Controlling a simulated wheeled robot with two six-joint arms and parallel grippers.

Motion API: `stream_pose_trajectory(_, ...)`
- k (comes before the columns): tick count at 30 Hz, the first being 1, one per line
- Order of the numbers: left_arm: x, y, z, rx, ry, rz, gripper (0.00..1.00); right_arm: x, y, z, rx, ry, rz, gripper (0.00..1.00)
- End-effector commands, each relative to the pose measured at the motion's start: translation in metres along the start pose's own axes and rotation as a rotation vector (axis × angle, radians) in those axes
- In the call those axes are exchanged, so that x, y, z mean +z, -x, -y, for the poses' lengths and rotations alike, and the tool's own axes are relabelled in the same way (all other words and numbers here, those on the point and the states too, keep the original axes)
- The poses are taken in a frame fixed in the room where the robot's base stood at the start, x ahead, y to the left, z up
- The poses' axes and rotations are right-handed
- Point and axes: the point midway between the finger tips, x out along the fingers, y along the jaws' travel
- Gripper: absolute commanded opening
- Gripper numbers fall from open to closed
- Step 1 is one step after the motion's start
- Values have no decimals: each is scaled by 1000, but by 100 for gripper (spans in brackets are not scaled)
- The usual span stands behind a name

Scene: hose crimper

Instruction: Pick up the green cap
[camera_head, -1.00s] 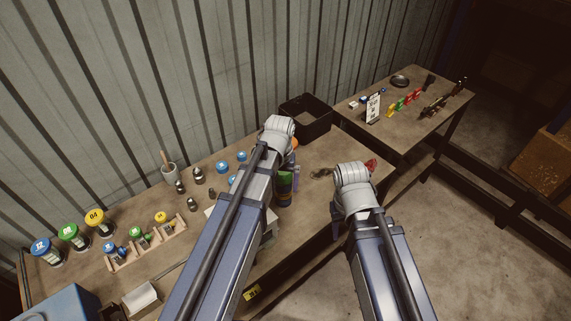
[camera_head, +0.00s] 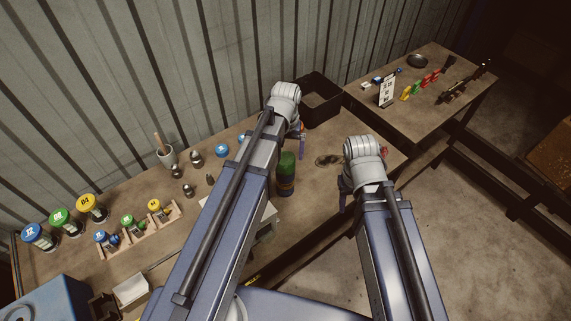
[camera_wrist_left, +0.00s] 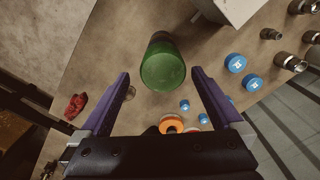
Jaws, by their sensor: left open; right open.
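The green cap (camera_head: 288,158) tops a dark upright can (camera_head: 286,184) on the bench, just right of my left forearm. In the left wrist view the green cap (camera_wrist_left: 163,70) is seen from above. My left gripper (camera_wrist_left: 160,76) is open, and its purple fingers show on either side of the cap, apart from it. In the head view my left gripper (camera_head: 302,142) is partly hidden behind its wrist, just beyond the can. My right gripper (camera_head: 344,198) is mostly hidden behind its own wrist, to the right of the can; only a sliver shows.
A black bin (camera_head: 320,102) stands behind my left wrist. Blue caps (camera_wrist_left: 236,63) and an orange ring (camera_wrist_left: 171,124) lie near the can. A red item (camera_wrist_left: 75,106) lies to the left in the wrist view. Labelled jars (camera_head: 92,207) and a wooden rack (camera_head: 140,232) are at left.

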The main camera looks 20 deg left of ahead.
Motion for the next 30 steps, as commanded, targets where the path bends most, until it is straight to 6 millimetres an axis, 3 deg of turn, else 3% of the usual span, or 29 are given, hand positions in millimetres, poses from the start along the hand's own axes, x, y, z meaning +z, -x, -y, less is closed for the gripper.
stream_pose_trajectory(8,-1,-8,0,0,0,0,100,0,-8,1,0,-1,0,50)
stream_pose_trajectory(21,-8,-55,4,0,0,0,100,-4,-55,5,1,0,-2,50)
stream_pose_trajectory(30,-8,-55,4,0,0,0,100,-4,-55,5,1,2,-2,50)
